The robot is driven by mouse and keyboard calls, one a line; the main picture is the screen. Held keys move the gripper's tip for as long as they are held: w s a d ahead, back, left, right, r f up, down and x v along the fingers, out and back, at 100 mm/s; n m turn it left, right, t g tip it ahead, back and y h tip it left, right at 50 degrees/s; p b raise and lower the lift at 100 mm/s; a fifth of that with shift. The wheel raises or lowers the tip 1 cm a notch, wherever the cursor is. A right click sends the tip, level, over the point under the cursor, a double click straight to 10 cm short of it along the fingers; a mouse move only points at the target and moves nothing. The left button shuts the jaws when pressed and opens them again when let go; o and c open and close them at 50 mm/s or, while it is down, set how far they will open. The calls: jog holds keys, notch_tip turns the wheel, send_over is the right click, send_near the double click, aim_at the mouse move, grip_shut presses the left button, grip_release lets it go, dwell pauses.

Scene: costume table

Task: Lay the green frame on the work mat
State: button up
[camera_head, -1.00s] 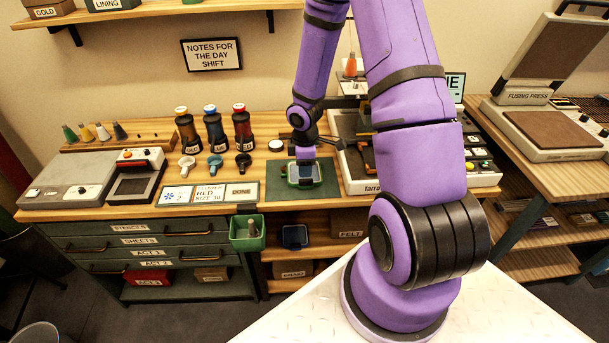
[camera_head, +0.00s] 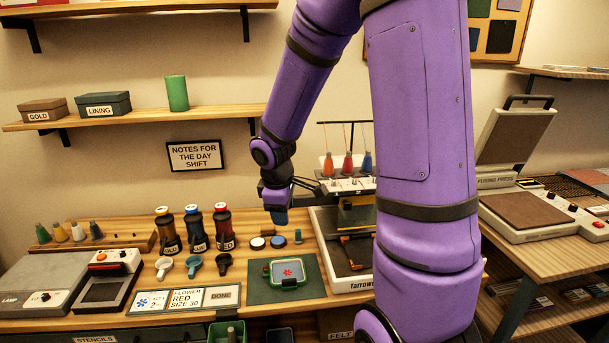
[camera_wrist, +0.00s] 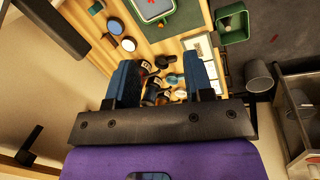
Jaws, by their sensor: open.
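The green frame (camera_head: 270,283), a small rounded hoop holding pale fabric with a red flower motif, lies on the dark green work mat (camera_head: 310,272). It also shows at the top of the wrist view (camera_wrist: 139,16), on the mat (camera_wrist: 188,20). My gripper (camera_head: 277,218) is raised above the table, behind and above the frame, apart from it. In the wrist view its two blue fingers (camera_wrist: 166,82) are spread with nothing between them.
Round pads (camera_head: 278,241) sit behind the mat. Several bottles (camera_head: 195,229) and scoops stand left of it. Cards (camera_head: 187,299) lie at the front. The embroidery machine (camera_head: 342,245) stands right of the mat. A green bin (camera_head: 226,333) hangs at the front edge.

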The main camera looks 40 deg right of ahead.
jog(key=s+a+r+m+t+y, duration=0.1)
jog(key=s+a+r, duration=0.4)
jog(key=s+r, duration=0.5)
jog(key=s+a+r+m+t+y, duration=0.1)
jog(key=s+a+r+m+t, duration=0.1)
jog(key=s+a+r+m, duration=0.3)
jog(key=s+r+m, duration=0.1)
jog(key=s+r, duration=0.3)
jog(key=r, duration=0.1)
jog(key=shift+s+a+m+t, duration=0.3)
jog(key=shift+s+t, duration=0.05)
jog(key=shift+t, duration=0.05)
